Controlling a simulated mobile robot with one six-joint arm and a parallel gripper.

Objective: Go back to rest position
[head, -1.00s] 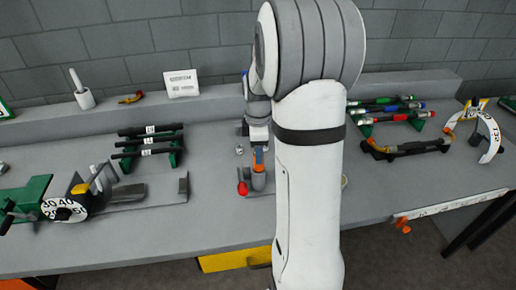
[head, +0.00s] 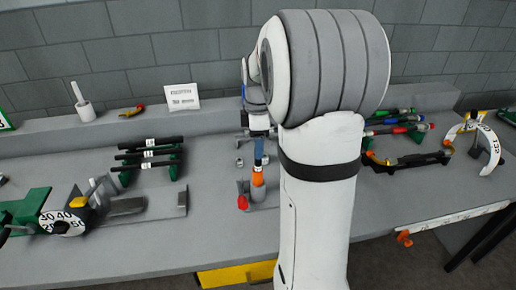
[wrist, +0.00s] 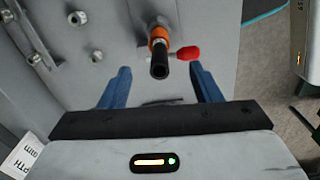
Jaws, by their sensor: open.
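My gripper (wrist: 160,86) is open in the wrist view, with its two blue fingers spread wide. An orange-collared piece with a black tubular end (wrist: 159,68) shows between and beyond the fingers, with a gap on both sides. In the head view my gripper (head: 258,148) hangs just above the orange part (head: 258,177), which stands upright in a small grey fixture beside a red knob (head: 242,202). The red knob also shows in the wrist view (wrist: 188,53). My arm hides the bench right of the fixture.
A rack of black rods (head: 150,155) and a green device with a dial (head: 62,222) are on the left. A rack of colored-handled tools (head: 400,128) and a white arc gauge (head: 490,145) are on the right. A wall (head: 130,50) stands behind the bench.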

